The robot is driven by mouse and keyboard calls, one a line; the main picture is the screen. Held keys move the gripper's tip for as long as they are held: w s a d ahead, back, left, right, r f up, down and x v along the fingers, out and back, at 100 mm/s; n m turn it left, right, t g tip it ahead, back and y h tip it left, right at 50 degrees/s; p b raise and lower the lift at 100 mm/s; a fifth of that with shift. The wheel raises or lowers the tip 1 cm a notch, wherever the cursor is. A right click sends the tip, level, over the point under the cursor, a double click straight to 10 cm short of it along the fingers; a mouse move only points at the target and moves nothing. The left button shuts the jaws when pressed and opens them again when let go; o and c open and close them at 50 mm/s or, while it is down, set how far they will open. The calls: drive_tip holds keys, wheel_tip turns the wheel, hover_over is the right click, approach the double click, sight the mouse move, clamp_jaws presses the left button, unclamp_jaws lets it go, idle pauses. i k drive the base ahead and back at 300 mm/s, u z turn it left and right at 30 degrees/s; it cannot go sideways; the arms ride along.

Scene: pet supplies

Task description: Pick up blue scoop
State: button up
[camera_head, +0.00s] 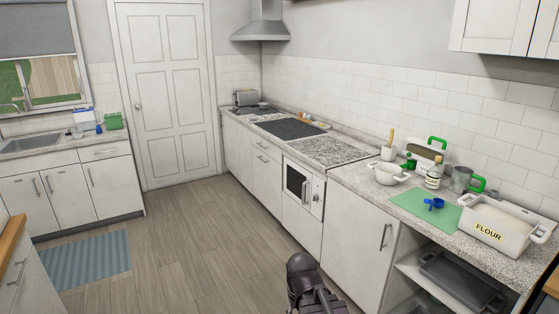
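A small blue scoop (436,203) lies on a green mat (411,203) on the right-hand counter. A dark part of my own arm (305,284) shows at the bottom middle of the picture, well to the left of the scoop and in front of the counter. My gripper's fingers cannot be made out, so its opening and contents are hidden.
A white flour container (493,234) stands right of the mat. A white bowl (388,174), a bottle (433,176) and a grey mug (461,180) stand behind it. Below is an open shelf with a dark tray (458,281). The wooden floor (190,240) is clear at centre.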

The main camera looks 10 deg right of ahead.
sight(437, 203)
drive_tip(key=z, duration=0.35)
drive_tip(key=i, duration=1.5)
drive_tip(key=z, duration=0.35)
